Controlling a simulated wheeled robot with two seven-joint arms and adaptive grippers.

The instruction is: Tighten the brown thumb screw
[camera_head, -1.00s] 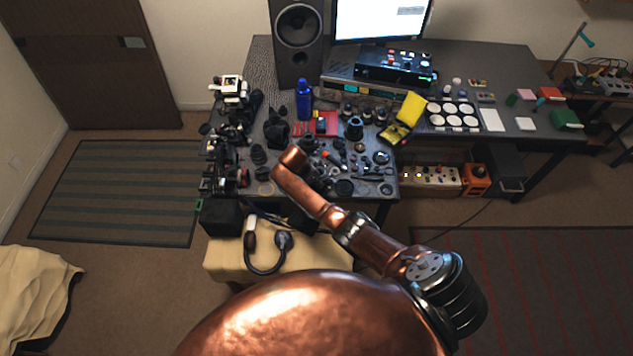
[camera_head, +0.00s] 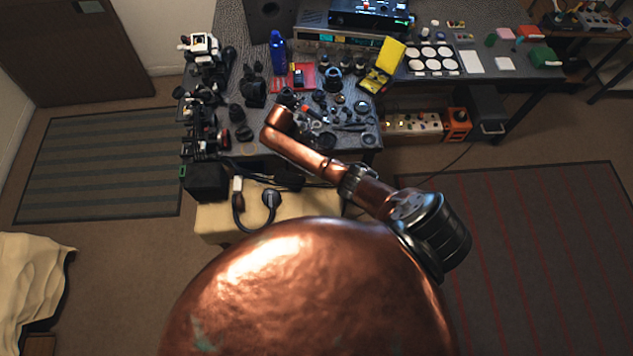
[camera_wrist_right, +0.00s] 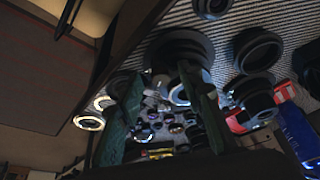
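I cannot make out a brown thumb screw in either view; the parts on the desk are too small and dark to tell apart. My right gripper (camera_wrist_right: 160,88) shows in the right wrist view as two dark green fingers standing apart, with nothing seen held between them. Beyond and between the fingers are several small lens rings (camera_wrist_right: 154,114), and a larger dark ring (camera_wrist_right: 180,48) is near the fingertips. In the head view my copper right arm reaches toward the front of the desk; its gripper is not clearly visible. My left gripper is in neither view.
The patterned desk (camera_head: 228,100) is crowded with lens parts, a blue bottle (camera_head: 277,52) and a yellow case (camera_head: 384,66). A cream stool (camera_head: 212,222) with a black-tubed item (camera_head: 270,198) stands in front. The floor beside the striped mats is open.

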